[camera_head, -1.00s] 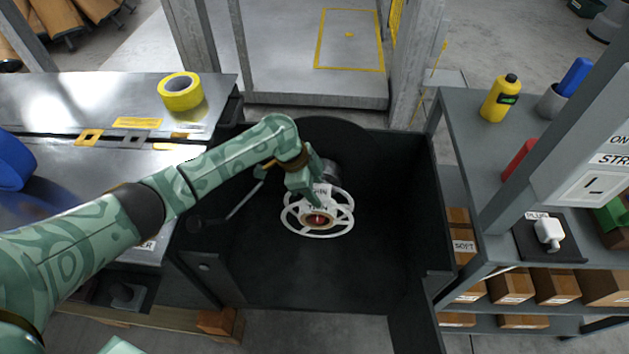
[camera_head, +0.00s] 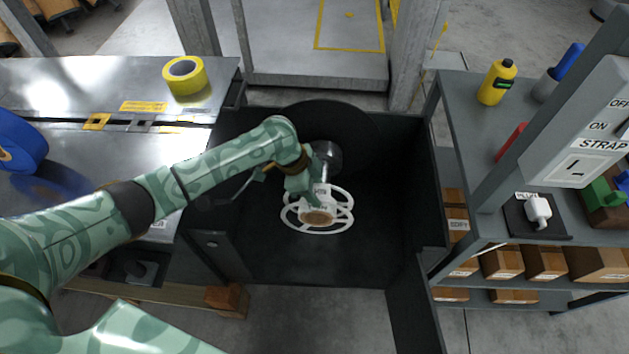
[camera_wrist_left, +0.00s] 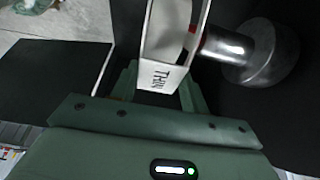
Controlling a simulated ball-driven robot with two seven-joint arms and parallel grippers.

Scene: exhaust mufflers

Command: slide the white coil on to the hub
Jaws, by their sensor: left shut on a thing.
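The white coil (camera_head: 343,222) is a spoked white reel with a brown centre, held inside the dark bin in the head view. My left gripper (camera_head: 312,193) is shut on the coil at its upper side, by a part labelled THIN. In the left wrist view the coil's labelled white part (camera_wrist_left: 165,76) sits between the fingers. The hub (camera_head: 327,158) is a metal shaft with a round flange at the bin's back wall, behind the coil. In the left wrist view the hub (camera_wrist_left: 265,50) points toward the coil; whether its tip is inside the coil is unclear. My right gripper is not visible.
The dark bin's walls (camera_head: 420,190) surround the coil on both sides. A metal bench (camera_head: 90,80) with yellow tape (camera_head: 184,76) stands left. A shelf (camera_head: 455,110) with a yellow bottle (camera_head: 497,82), boxes and a switch panel (camera_head: 590,130) stands right.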

